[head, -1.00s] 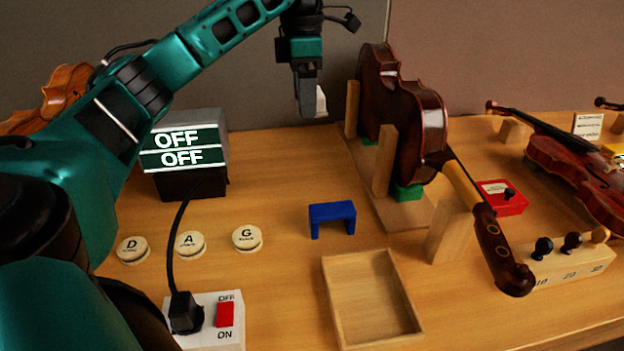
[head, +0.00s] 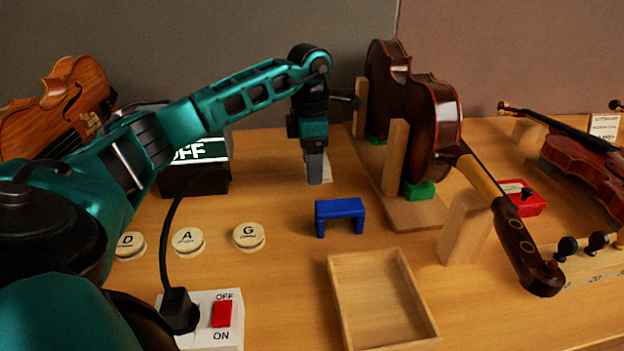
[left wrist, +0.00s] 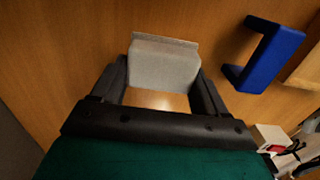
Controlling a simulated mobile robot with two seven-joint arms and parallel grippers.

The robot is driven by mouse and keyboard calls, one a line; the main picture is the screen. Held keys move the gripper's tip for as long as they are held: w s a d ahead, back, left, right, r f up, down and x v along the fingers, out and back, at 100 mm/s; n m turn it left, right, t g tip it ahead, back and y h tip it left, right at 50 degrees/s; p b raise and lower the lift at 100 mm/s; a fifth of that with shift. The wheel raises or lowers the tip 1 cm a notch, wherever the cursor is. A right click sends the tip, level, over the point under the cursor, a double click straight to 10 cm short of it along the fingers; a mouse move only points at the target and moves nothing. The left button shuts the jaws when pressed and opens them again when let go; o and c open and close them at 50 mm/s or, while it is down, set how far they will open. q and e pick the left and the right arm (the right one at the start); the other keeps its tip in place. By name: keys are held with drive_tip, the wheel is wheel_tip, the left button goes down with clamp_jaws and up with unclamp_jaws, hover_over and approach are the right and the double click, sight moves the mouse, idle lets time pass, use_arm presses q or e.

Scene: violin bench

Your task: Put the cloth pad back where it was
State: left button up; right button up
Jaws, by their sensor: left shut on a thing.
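The cloth pad (left wrist: 163,66) is a pale grey block seen between the two fingers in the left wrist view. In the head view a pale sliver of the pad (head: 327,168) shows beside the fingers. My left gripper (head: 316,180) is shut on the pad, pointing down, low over the bench between the display box and the standing violin. It also shows in the left wrist view (left wrist: 163,85). I cannot tell whether the pad touches the bench. My right gripper is not in view.
A blue bridge-shaped block (head: 340,210) stands just in front of the gripper. A dark violin (head: 435,120) stands in a wooden cradle to the right. A display box (head: 200,170) is at left, an empty wooden tray (head: 342,312) in front.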

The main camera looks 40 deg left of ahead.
use_arm(q)
wheel_tip(320, 180, down, 4)
drive_tip(key=shift+f, duration=0.1)
drive_tip(key=o, duration=1.1)
wheel_tip(320, 180, up, 12)
drive_tip(key=shift+a+r+p, duration=0.1)
drive_tip(key=shift+p, duration=0.55)
